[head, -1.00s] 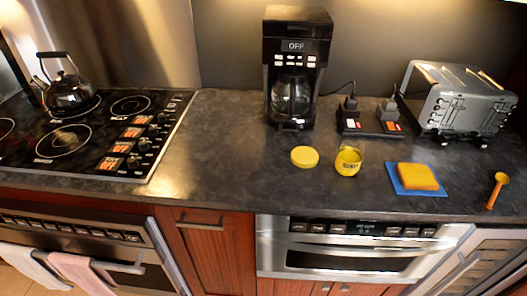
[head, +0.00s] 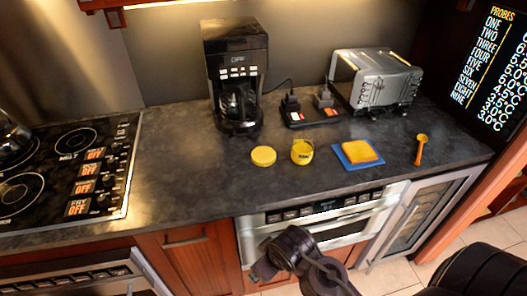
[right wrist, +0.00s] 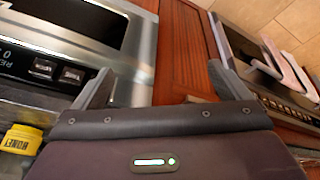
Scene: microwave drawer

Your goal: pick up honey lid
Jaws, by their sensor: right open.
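The honey lid (head: 263,156) is a round yellow disc lying flat on the dark counter in the head view. The yellow honey jar (head: 302,153) stands just right of it, and its label shows at the left edge of the right wrist view (right wrist: 20,139). My right gripper (head: 260,269) is in front of the counter, below and apart from the lid. In the right wrist view my right gripper (right wrist: 160,85) is open with nothing between its fingers; the lid is not visible there. My left gripper is not in view.
A coffee maker (head: 237,75) stands behind the lid. A yellow sponge on a blue mat (head: 345,161), an orange spoon (head: 420,150) and a toaster (head: 375,80) are to the right. The stove (head: 65,165) is left. The drawer microwave front (head: 330,215) is below the counter edge. Counter left of the lid is clear.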

